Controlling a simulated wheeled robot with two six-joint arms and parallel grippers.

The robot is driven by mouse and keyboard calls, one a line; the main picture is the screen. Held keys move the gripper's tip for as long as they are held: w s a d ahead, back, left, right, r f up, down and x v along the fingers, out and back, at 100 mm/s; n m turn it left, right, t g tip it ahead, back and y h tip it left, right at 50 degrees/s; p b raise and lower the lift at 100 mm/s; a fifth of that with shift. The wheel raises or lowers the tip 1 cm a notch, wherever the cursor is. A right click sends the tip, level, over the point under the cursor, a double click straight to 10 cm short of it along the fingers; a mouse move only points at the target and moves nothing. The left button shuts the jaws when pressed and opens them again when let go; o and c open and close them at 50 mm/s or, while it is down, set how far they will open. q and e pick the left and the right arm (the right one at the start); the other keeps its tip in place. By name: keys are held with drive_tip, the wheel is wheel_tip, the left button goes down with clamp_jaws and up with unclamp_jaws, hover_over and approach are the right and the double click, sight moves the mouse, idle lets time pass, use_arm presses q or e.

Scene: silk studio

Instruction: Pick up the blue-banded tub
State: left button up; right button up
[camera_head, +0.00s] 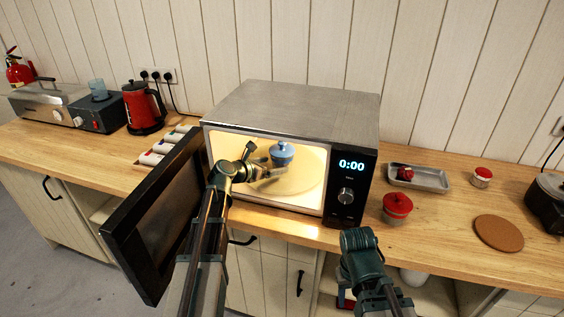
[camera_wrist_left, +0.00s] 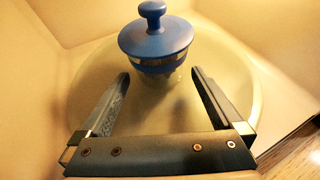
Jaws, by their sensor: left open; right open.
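The blue-banded tub (camera_head: 282,153), with a blue knobbed lid, stands upright on the round plate (camera_head: 300,183) inside the open, lit microwave (camera_head: 290,110). My left gripper (camera_head: 264,164) reaches into the microwave from the front left. It is open and empty, with its fingers just in front of the tub. In the left wrist view the tub (camera_wrist_left: 157,42) stands beyond the fingertips, roughly centred between them.
The microwave door (camera_head: 150,225) hangs open at the left, close to my left arm. To the right are a red-lidded tub (camera_head: 397,208), a grey tray (camera_head: 430,181) with a red item, a small red-topped tub (camera_head: 481,177) and a brown round mat (camera_head: 498,233). A red kettle (camera_head: 143,107) stands left.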

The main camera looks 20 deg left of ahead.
sight(274, 156)
use_arm(q)
drive_tip(key=b+x, duration=0.1)
drive_tip(key=x, duration=0.3)
drive_tip(key=shift+w+f, duration=0.15)
drive_tip(key=shift+w, duration=0.1)
drive_tip(key=c, duration=1)
drive_tip(key=shift+o, duration=0.2)
wheel_tip(274, 156, up, 4)
drive_tip(key=p, duration=0.3)
drive_tip(key=shift+f, duration=0.15)
drive_tip(key=shift+s, duration=0.25)
drive_tip(key=s, duration=1.7)
drive_tip(key=shift+s+a, duration=0.3)
drive_tip(key=shift+a, duration=0.05)
